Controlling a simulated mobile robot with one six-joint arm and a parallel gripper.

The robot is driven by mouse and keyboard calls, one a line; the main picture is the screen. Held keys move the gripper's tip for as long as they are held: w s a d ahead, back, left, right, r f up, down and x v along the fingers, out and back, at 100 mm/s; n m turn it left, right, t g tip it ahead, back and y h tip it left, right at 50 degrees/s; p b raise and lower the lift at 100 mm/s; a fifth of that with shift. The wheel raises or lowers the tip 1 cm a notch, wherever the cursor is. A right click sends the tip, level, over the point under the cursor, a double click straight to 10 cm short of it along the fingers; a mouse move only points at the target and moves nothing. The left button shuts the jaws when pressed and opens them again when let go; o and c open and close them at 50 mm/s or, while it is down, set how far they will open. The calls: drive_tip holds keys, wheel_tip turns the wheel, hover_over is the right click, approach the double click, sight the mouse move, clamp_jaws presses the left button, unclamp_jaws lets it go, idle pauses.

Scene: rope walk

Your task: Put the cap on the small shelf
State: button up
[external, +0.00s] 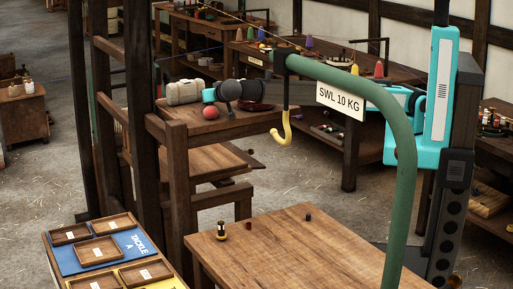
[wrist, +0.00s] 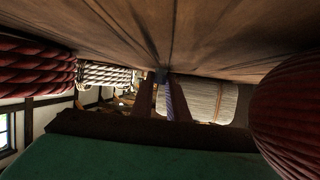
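The end of my arm (external: 240,90) is low over a wooden worktop (external: 185,128) in the external view. My gripper's fingers cannot be made out there, and the wrist view shows no clear fingertips. I cannot pick out the cap with certainty. A dark red, flat rounded thing (external: 256,106) lies on the worktop just right of my wrist. A red ball (external: 210,113) sits in front of it. A lower wooden ledge (external: 195,160) is under the worktop; I cannot tell whether it is the small shelf.
A pale canvas roll (external: 183,92) lies left of my wrist. It also shows in the wrist view (wrist: 205,102), between red bundles (wrist: 35,75). A yellow hook (external: 283,132) hangs from a green arched pipe (external: 405,150). Trays (external: 97,250) lie front left.

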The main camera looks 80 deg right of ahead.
drive_tip(key=o, duration=0.4)
drive_tip(key=shift+o, duration=0.2)
drive_tip(key=shift+r, duration=0.2)
drive_tip(key=b+v, duration=0.3)
drive_tip(key=v, duration=0.7)
drive_tip(key=shift+a, duration=0.1)
drive_tip(key=shift+b+v, duration=0.45)
drive_tip(key=shift+v, duration=0.45)
